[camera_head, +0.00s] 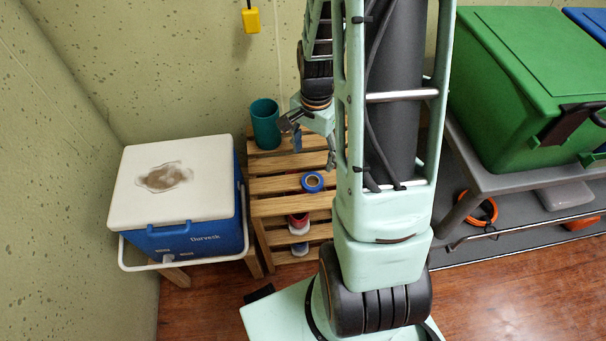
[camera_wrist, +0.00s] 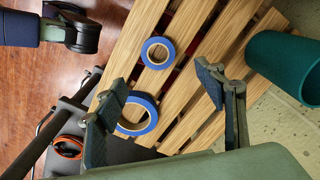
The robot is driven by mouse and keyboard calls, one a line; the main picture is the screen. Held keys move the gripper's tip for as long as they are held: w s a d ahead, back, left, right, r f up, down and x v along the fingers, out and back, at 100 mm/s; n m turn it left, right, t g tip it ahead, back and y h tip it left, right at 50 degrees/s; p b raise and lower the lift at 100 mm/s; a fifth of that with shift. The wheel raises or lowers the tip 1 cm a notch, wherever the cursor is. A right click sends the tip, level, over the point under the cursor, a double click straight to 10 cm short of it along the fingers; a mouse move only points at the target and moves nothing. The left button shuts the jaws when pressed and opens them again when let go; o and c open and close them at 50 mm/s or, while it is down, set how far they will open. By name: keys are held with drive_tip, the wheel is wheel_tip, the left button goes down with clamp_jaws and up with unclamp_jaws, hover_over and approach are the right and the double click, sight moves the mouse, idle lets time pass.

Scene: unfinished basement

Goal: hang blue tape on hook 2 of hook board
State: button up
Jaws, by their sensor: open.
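A small blue tape roll (camera_head: 303,183) with a tan core lies flat on a slatted wooden shelf (camera_head: 270,186). It also shows in the wrist view (camera_wrist: 148,58). A larger blue tape roll (camera_wrist: 152,122) lies on the same slats, partly hidden behind my left finger; my arm seems to hide it in the head view. My gripper (camera_wrist: 160,78) is open and empty above the slats, its fingers apart, with the rolls below and between them. It is small and partly hidden by my arm in the head view (camera_head: 314,148). The hook board is in neither view.
A teal cup (camera_head: 265,128) stands at the shelf's back left, close to my gripper. A blue and white cooler (camera_head: 200,240) stands to the left. A green bin (camera_head: 500,70) sits on a grey bench to the right. Red and white items (camera_head: 299,222) lie under the slats.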

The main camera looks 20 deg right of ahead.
sight(312, 184)
drive_tip(key=f+b, duration=0.1)
drive_tip(key=f, duration=0.4)
drive_tip(key=f+b, duration=0.2)
drive_tip(key=f, duration=0.3)
drive_tip(key=shift+s+f, duration=0.2)
drive_tip(key=shift+f, duration=0.15)
drive_tip(key=shift+r, duration=0.1)
drive_tip(key=c, duration=1.1)
